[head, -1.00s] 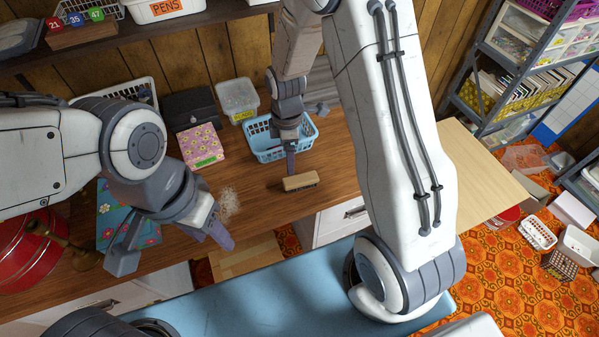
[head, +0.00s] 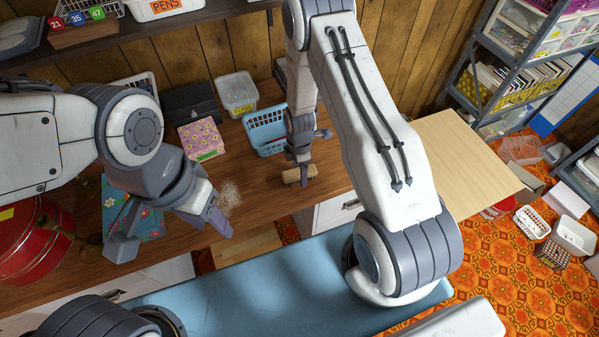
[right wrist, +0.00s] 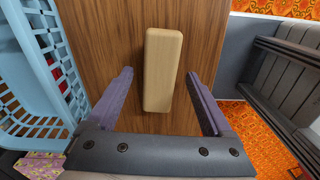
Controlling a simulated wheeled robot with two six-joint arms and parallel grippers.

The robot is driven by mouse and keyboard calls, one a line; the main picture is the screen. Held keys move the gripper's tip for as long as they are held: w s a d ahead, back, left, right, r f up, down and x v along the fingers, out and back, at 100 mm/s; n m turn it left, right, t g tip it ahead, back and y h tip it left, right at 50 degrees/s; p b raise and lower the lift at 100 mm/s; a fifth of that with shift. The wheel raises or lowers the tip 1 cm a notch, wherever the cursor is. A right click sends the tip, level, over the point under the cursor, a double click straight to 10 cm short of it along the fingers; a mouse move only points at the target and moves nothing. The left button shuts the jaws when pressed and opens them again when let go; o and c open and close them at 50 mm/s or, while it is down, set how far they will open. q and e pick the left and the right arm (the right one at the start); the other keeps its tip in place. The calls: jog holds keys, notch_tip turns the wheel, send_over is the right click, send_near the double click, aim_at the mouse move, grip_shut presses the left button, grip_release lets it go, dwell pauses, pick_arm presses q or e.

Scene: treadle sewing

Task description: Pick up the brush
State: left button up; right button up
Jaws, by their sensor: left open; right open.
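The brush (head: 300,174) lies on the wooden counter near its front edge, its pale wooden block facing up. In the right wrist view the brush (right wrist: 162,70) lies lengthwise between the two purple fingers, with a gap on each side. My right gripper (right wrist: 160,100) is open, above and around the near part of the brush; in the head view the right gripper (head: 302,170) partly covers it. Any bristles are hidden under the block. My left gripper (head: 172,232) is open and empty, over the counter's front edge at the left, near a pale, fuzzy patch (head: 229,195).
A blue basket (head: 266,131) stands right beside my right gripper. Behind are a flowered box (head: 201,139), a clear tub (head: 237,94) and a dark case (head: 190,104). A red tin (head: 30,240) stands at the left. Counter right of the brush is clear.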

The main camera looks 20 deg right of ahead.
jog(key=shift+f, duration=0.65)
grip_shut()
jog(key=shift+r, duration=0.1)
jog(key=shift+w+r, duration=0.1)
jog(key=shift+r, duration=0.4)
notch_tip(320, 180, up, 2)
jog(key=shift+r+b, duration=0.2)
jog(key=shift+b, duration=0.45)
jog(key=s+d+r+b, duration=0.2)
jog(key=s+d+r, duration=0.4)
jog(key=s, duration=0.3)
jog(key=shift+s+d+r, duration=0.25)
jog(key=shift+s+r, duration=0.15)
jog(key=shift+r, duration=0.35)
